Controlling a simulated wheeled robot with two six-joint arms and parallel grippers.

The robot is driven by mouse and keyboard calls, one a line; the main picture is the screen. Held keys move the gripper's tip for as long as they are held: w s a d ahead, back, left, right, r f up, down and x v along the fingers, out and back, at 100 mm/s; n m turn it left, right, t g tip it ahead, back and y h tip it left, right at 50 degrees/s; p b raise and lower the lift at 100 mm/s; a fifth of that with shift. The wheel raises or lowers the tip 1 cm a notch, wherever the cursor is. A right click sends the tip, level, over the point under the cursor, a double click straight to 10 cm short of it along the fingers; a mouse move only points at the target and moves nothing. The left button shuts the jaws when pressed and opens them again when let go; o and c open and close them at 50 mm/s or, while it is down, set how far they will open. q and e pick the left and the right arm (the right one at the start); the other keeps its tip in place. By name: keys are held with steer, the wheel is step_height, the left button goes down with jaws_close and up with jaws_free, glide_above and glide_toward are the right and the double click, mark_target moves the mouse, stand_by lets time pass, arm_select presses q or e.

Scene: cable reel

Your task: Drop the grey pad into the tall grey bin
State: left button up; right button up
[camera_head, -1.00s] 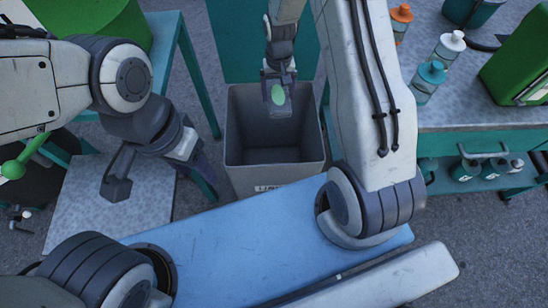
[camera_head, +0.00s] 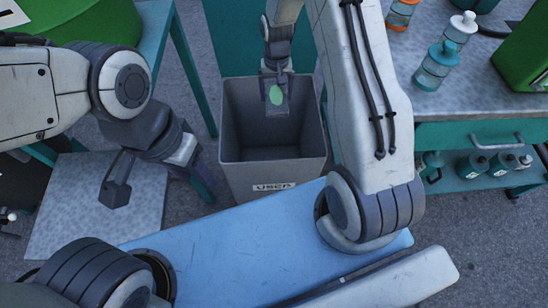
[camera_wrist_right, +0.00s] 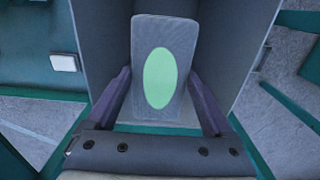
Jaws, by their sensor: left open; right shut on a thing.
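The grey pad (camera_head: 274,105) with a green oval on it is held by my right gripper (camera_head: 275,85), over the mouth of the tall grey bin. In the right wrist view the pad (camera_wrist_right: 160,68) sits between the two fingers of my right gripper (camera_wrist_right: 163,100), with the bin's inner walls (camera_wrist_right: 98,45) around it. The tall grey bin (camera_head: 240,175) stands upright on the floor with a label reading "USED" on its front. My left gripper (camera_head: 158,190) is open and empty, left of the bin and above a grey speckled surface.
A worktop (camera_head: 470,98) on the right holds several bottles and a green container (camera_head: 525,50). A shelf (camera_head: 480,178) below it carries dark canisters. A teal-framed table (camera_head: 160,40) stands at the left. My blue-topped base lies in front of the bin.

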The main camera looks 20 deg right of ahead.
steer(key=o, duration=1.3)
steer(key=shift+c, duration=0.2)
steer(key=shift+r, duration=0.1)
step_height(320, 180, up, 10)
steer(key=p, duration=0.1)
steer(key=shift+r, duration=0.2)
steer(key=s+a+r+n, duration=0.5)
steer(key=s+a+r, duration=0.4)
steer(key=s+a, duration=0.4)
steer(key=s+a+r+n+y, duration=0.1)
steer(key=s+n, duration=0.2)
steer(key=s, duration=0.5)
steer(key=s+a+r+n, duration=0.1)
steer(key=s+a+n, duration=0.1)
steer(key=s, duration=0.5)
step_height(320, 180, up, 14)
steer(key=s+p, duration=0.1)
steer(key=p, duration=1.4)
steer(key=shift+d+r, duration=0.15)
steer(key=shift+d, duration=0.05)
